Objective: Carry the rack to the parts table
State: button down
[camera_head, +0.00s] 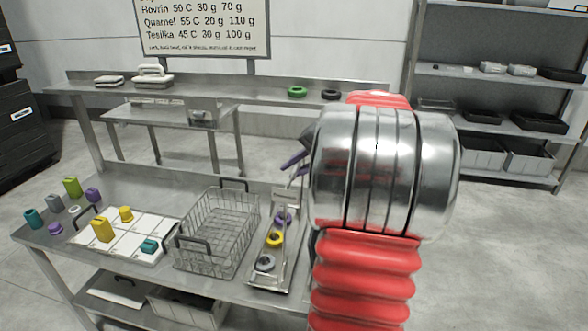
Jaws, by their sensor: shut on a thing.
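The rack (284,267) is a narrow metal tray with a tall upright handle at its far end. A purple, a yellow and a grey ring sit along it. It is at the right end of the front steel table (150,192); I cannot tell whether it rests there or hangs just above. My gripper (294,161), dark with purplish fingers, is shut at the top of the rack's handle. My red and chrome arm hides most of the gripper and the area to its right. Which table is the parts table is not marked.
A wire basket (216,233) with black handles stands just left of the rack. A white sectioned board (126,238) and several coloured parts lie further left. A back bench (225,91) holds a green ring (297,91) and a dark ring (331,94). Shelves (492,133) stand right; floor there is clear.

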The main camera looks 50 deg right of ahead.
jog(key=shift+f, duration=1.2)
dwell(0.7)
jog(key=shift+s+f, duration=0.1)
jog(key=shift+f, duration=0.55)
dwell(0.5)
jog(key=c, duration=1.9)
grip_release()
jog(key=o, duration=0.4)
jog(key=shift+r, duration=0.1)
jog(key=shift+c, duration=0.2)
jog(key=v, duration=1.3)
jog(key=shift+s+r, duration=0.2)
jog(key=shift+r, duration=0.05)
